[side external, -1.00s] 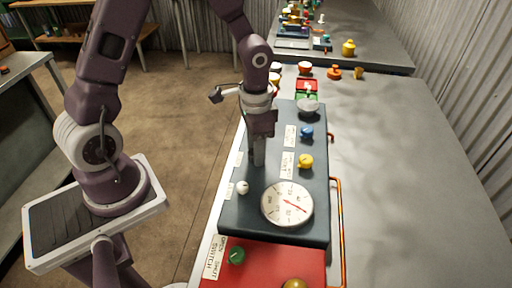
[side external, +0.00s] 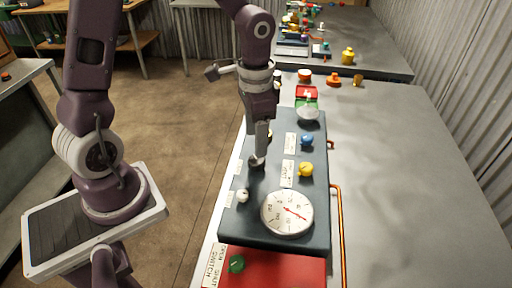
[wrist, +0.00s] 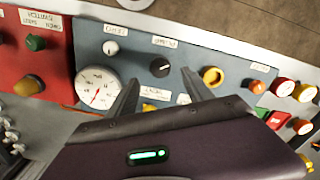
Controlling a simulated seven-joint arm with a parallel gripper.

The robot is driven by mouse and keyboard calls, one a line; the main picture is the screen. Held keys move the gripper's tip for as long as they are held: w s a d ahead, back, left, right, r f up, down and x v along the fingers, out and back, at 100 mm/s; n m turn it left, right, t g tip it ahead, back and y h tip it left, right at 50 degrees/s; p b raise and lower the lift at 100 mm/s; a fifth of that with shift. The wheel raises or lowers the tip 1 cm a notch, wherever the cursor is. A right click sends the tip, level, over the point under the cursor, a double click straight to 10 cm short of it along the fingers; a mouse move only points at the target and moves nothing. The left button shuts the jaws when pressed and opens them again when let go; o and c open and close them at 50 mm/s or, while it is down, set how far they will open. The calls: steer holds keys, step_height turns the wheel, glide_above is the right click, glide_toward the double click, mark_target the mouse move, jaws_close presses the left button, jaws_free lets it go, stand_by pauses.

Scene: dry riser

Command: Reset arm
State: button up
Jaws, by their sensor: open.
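My gripper (side external: 259,153) points down over the dark blue-grey panel (side external: 250,222), its fingers just above a black knob (side external: 257,162). In the wrist view the fingers (wrist: 158,78) are spread and empty, with the black knob (wrist: 160,67) showing between and beyond their tips. A small label (wrist: 165,41) lies beside this knob; I cannot read it surely. The round white gauge (side external: 287,213) has a red needle pointing to the lower right in the side view. A white knob (side external: 242,196) sits left of the gauge. No clear gap shows whether the fingers touch the black knob.
Blue (side external: 307,140) and yellow (side external: 305,169) knobs stand along the panel's right side. A red panel (side external: 285,270) with a green knob (side external: 236,263) adjoins in front. An orange pipe (side external: 338,215) runs along the right edge. The grey bench (side external: 400,180) is clear to the right.

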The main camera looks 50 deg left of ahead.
steer(key=s+d+r+n+t, duration=0.1)
steer(key=s+r+n+t, duration=0.2)
steer(key=s+r, duration=1.1)
steer(key=s+t, duration=0.2)
steer(key=shift+r+n+t, duration=0.2)
steer(key=shift+n+t, duration=0.1)
steer(key=shift+n, duration=0.1)
steer(key=shift+c, duration=0.3)
stand_by(1.3)
